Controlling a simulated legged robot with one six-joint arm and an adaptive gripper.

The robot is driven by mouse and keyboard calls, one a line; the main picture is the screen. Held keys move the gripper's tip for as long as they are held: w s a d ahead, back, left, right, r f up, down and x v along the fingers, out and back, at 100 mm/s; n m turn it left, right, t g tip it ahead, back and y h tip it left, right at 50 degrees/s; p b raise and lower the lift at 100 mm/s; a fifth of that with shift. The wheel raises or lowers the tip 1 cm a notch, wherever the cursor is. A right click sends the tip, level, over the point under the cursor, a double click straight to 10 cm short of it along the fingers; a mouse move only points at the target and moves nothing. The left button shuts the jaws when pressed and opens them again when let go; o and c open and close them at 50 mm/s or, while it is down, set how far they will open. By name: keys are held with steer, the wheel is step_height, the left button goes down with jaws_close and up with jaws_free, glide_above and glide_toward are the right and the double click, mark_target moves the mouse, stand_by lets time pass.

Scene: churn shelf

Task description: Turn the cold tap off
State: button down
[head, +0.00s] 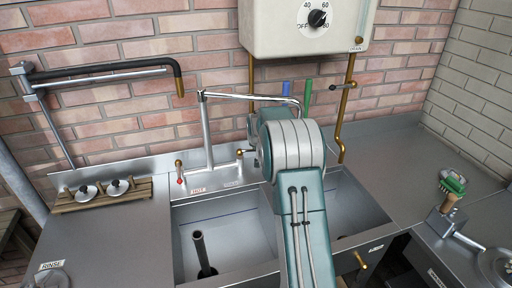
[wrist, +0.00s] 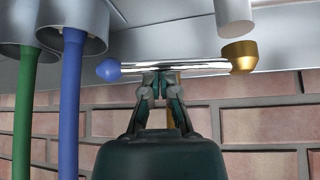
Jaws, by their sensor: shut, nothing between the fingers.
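The cold tap's lever (wrist: 205,66) shows in the wrist view as a chrome bar with a blue ball end (wrist: 109,70) at left and a brass body (wrist: 238,57) at right. My gripper (wrist: 160,72) is shut and empty, its fingertips at the middle of the bar. I cannot tell whether they touch it. In the head view my arm hides the gripper and most of the tap. The chrome spout (head: 207,130) rises behind the sink (head: 225,245), with a red-tipped tap (head: 179,172) to its left.
A blue handle (wrist: 72,105) and a green handle (wrist: 26,105) stand close to the lever. A cream heater (head: 300,30) hangs above. Two lidded pots (head: 86,193) sit on a wooden rack at left. The right counter (head: 395,165) has clear room.

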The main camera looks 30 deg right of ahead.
steer(key=shift+s+a+m+g+h, duration=0.2)
steer(key=shift+s+m+h, duration=0.15)
steer(key=shift+m, duration=0.3)
steer(key=shift+s+a+m+g+h, duration=0.2)
steer(key=shift+s+m+h, duration=0.15)
steer(key=shift+m, duration=0.3)
steer(key=s+a+m+g+h, duration=0.2)
steer(key=s+a+m+g, duration=0.1)
steer(key=m, duration=0.6)
steer(key=a+g, duration=0.1)
steer(key=a, duration=0.1)
steer(key=shift+a+g, duration=0.3)
steer(key=shift+a, duration=0.1)
steer(key=shift+a+f, duration=0.15)
steer(key=shift+a, duration=0.05)
steer(key=v, duration=1.1)
steer(key=shift+r, duration=0.4)
steer(key=shift+a, duration=0.35)
